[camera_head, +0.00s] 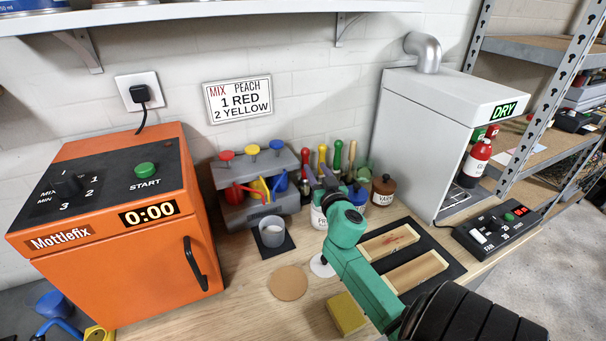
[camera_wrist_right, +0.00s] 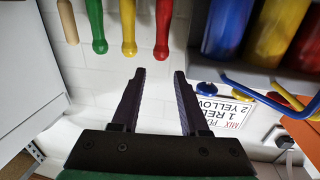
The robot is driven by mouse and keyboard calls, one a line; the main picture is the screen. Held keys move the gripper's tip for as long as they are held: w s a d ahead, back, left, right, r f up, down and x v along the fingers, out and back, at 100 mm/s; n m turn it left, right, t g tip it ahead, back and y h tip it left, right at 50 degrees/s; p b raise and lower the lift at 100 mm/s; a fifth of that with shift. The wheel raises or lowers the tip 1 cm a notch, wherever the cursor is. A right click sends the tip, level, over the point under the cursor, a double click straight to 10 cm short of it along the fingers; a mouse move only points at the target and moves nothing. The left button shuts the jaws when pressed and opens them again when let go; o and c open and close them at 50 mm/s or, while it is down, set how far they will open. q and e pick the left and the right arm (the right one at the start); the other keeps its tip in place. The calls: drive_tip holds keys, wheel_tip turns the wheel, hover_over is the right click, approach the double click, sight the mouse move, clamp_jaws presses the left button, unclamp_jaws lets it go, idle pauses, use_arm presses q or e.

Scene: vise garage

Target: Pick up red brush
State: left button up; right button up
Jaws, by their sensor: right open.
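The red brush (camera_head: 306,157) stands upright by its handle at the back of the bench, at the left end of a row of brushes. In the right wrist view, which is upside down, its red handle (camera_wrist_right: 163,30) hangs from the top edge. My right gripper (camera_head: 319,174) is open and empty, in front of the brushes. In the wrist view the red handle lines up with the gap between the fingertips (camera_wrist_right: 158,73), apart from them. The brush's lower part is hidden. My left gripper is not in view.
Yellow (camera_head: 322,157), green (camera_head: 337,155) and wooden-handled brushes stand close right of the red one. A grey paint dispenser (camera_head: 290,203) is close on the left. A varnish jar (camera_head: 383,191) and the white DRY cabinet (camera_head: 420,130) stand right. An orange mixer (camera_head: 110,265) stands far left.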

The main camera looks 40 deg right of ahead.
sight(307, 154)
drive_tip(key=x, duration=1)
drive_tip(key=shift+w+f+b, duration=0.2)
drive_tip(key=shift+b, duration=0.15)
drive_tip(key=shift+w, duration=0.2)
drive_tip(key=shift+w+d, duration=0.1)
clamp_jaws()
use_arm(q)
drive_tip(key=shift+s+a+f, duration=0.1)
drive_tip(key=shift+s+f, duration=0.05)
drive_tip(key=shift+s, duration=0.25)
